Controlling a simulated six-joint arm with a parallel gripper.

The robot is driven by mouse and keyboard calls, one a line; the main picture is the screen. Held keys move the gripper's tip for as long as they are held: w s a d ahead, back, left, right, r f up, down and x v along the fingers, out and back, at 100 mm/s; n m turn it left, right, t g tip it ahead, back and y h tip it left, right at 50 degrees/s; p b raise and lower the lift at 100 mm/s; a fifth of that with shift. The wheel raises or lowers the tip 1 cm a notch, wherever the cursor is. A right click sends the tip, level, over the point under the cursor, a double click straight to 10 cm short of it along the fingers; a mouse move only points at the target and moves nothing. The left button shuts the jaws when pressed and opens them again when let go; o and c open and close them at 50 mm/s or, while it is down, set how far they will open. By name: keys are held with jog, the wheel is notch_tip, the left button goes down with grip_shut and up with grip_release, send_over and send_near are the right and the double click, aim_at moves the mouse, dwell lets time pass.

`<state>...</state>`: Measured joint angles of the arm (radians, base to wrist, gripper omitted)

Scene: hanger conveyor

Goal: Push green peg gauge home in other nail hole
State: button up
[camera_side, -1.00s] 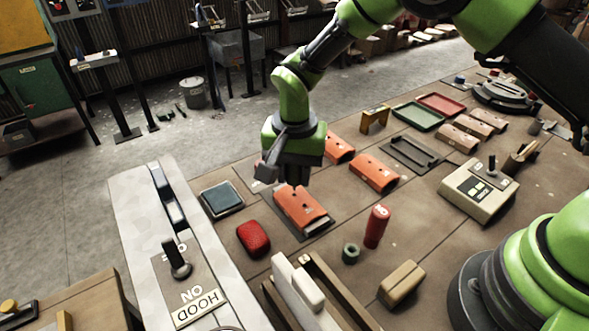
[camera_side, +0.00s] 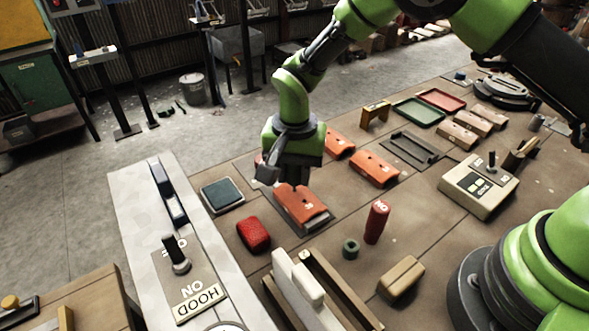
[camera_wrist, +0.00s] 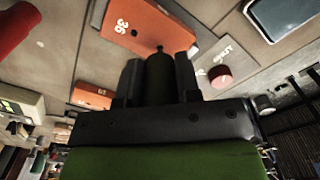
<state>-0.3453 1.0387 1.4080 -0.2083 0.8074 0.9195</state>
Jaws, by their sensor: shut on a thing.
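My gripper (camera_wrist: 159,82) is shut on a dark green peg gauge (camera_wrist: 160,72), which stands between its two dark fingers in the wrist view. The gauge's narrow tip points at the orange block marked 36 (camera_wrist: 140,22), close to its edge. In the side view my gripper (camera_side: 293,178) is low, right above that orange block (camera_side: 302,207), which sits on a dark plate. The gauge is mostly hidden there by the gripper.
Two more orange blocks (camera_side: 374,168) lie behind, to the right. A red block (camera_side: 253,236), a red cylinder (camera_side: 376,222), a green nut (camera_side: 350,249) and a dark square pad (camera_side: 222,195) stand around the work. A pale rail with a lever (camera_side: 205,290) runs along the left.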

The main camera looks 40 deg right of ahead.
jog(key=shift+f, duration=1.15)
jog(key=o, duration=0.7)
jog(key=o, duration=0.6)
jog(key=shift+c, duration=0.2)
jog(key=shift+r, duration=3)
